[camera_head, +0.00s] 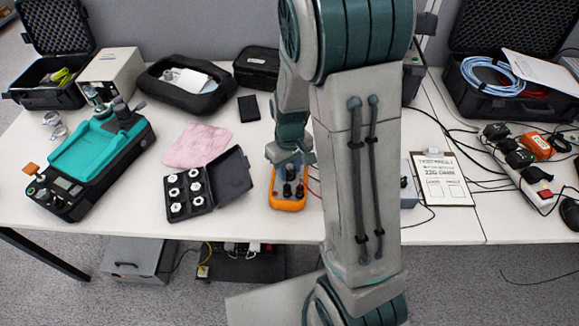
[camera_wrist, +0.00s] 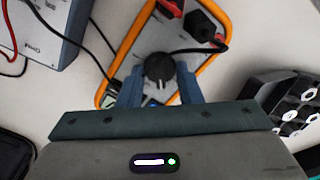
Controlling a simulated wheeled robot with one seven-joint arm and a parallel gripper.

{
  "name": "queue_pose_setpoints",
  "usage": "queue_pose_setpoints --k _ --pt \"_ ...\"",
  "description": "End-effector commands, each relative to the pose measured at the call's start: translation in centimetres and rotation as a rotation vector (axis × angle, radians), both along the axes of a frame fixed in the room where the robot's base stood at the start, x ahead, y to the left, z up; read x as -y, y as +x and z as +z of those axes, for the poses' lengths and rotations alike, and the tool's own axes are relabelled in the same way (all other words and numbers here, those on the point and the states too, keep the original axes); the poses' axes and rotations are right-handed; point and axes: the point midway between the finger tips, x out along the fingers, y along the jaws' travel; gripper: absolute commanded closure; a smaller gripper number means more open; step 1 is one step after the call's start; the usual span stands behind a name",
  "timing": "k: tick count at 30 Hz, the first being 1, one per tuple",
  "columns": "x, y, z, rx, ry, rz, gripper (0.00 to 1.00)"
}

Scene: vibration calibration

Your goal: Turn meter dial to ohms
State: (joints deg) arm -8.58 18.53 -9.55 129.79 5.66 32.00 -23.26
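The multimeter (camera_head: 288,205) has an orange rim and lies on the white table, partly covered by my arm. In the wrist view the meter (camera_wrist: 209,67) fills the upper middle, with its round black dial (camera_wrist: 158,70) near the centre. My gripper (camera_wrist: 160,75) is right over the meter, with one blue finger on each side of the dial. The fingers stand apart, and a narrow gap seems to show between them and the dial. The dial's markings and most of the meter's display are hidden or too small to read. The gripper also shows in the head view (camera_head: 290,160).
Black and red plugs (camera_wrist: 201,24) with leads stand in the meter close to the dial. A black case of white-topped parts (camera_head: 188,194) and a pink cloth (camera_head: 197,145) lie to the left. A light instrument box (camera_wrist: 40,30) and a clipboard (camera_head: 441,180) are on the right in the head view.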

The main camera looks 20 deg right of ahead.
Motion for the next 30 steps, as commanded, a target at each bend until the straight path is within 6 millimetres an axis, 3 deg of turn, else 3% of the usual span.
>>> queue_pose_setpoints --k 11,30 --pt "-0.04 -0.03 0.04 -0.001 0.001 -0.097 0.91" --pt "-0.08 -0.06 0.07 -0.002 0.001 -0.566 0.91"
